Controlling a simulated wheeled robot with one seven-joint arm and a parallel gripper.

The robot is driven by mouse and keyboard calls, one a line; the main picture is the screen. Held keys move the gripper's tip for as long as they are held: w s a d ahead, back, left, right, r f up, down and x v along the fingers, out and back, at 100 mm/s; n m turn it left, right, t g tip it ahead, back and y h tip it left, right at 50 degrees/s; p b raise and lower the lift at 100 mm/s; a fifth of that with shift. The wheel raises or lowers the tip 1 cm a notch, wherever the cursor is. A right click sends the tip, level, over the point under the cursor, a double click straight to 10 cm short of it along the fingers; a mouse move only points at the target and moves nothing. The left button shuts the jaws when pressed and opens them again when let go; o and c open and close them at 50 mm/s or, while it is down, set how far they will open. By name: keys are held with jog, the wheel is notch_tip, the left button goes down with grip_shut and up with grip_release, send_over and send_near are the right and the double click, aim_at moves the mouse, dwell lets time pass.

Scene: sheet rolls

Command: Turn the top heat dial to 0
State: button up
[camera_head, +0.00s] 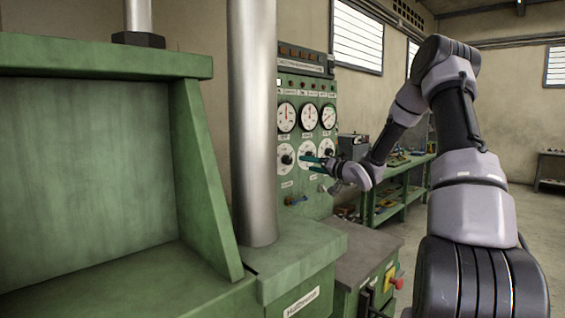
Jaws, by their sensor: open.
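A green control panel (303,185) stands behind the steel column. It carries a row of round white gauges with a row of round white dials with dark knobs below. The left dial (286,157) is in plain view. The middle dial (306,148) and right dial (326,146) are partly covered by my gripper. The labels are too small to read, so I cannot tell which is the top heat dial or its setting. My gripper (306,163) is open, its teal fingers pointing left in front of the middle dial. I cannot tell whether they touch it.
A large green press frame (205,180) and a thick steel column (252,120) fill the left and front. A green shelf bench (410,185) is behind my arm.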

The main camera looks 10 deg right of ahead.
aim_at(290, 160)
jog(key=x, duration=1)
jog(key=shift+w, duration=0.1)
grip_shut()
